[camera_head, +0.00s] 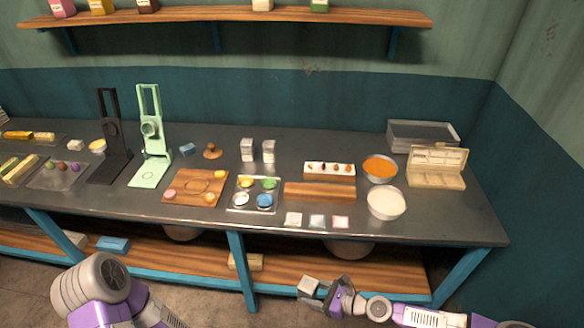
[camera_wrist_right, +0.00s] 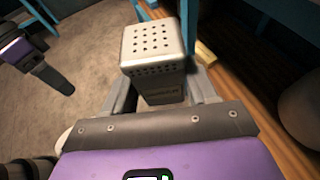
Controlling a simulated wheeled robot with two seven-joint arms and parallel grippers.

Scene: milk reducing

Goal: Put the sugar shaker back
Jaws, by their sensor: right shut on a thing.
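My right gripper (camera_head: 322,290) is shut on a sugar shaker (camera_head: 308,285), low in front of the table. The shaker is a pale square metal box. In the right wrist view the shaker (camera_wrist_right: 155,50) shows a top with several holes and a dark label on its side, with a finger on either side. Two similar shakers, a left one (camera_head: 247,150) and a right one (camera_head: 268,152), stand side by side on the table. A purple and grey part of my left arm (camera_head: 105,295) is at lower left. A purple part with dark fingers, probably my left gripper, shows at the wrist view's left; its opening is unclear.
The dark table (camera_head: 460,215) holds a wooden board (camera_head: 185,197), a tray of colored bowls (camera_head: 240,208), a green press (camera_head: 150,150), an orange-filled bowl (camera_head: 380,168) and a white-filled bowl (camera_head: 386,203). A wooden lower shelf (camera_head: 290,265) and blue legs are near my right gripper.

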